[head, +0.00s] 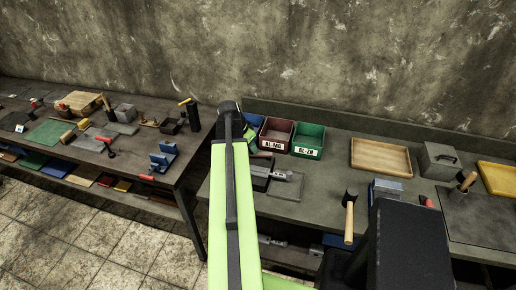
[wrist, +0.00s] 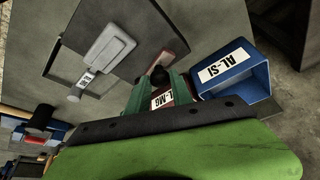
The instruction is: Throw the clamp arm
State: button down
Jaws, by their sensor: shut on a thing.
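A light grey fixture part (wrist: 108,46) with a small white label lies to the left of the fingers. In the head view, a grey metal fixture (head: 284,175) sits on a plate just right of my green arm.
A blue AL-SI bin (wrist: 235,75) is right of the fingers. A dark red AL-MG bin (head: 276,135) and a green AL-ZN bin (head: 308,140) stand behind the fixture. A wooden tray (head: 380,157) and a mallet (head: 349,220) are farther right.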

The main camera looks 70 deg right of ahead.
jog(key=shift+a, duration=0.2)
jog(key=shift+s+a+n+t, duration=0.1)
jog(key=shift+a+n+t, duration=0.2)
jog(key=shift+n, duration=0.3)
jog(key=shift+s+a+n, duration=0.15)
jog(key=shift+a+n, duration=0.05)
jog(key=shift+n, duration=0.3)
jog(key=shift+s+a+n+t, duration=0.15)
jog(key=shift+a+n+t, duration=0.15)
jog(key=shift+n, duration=0.1)
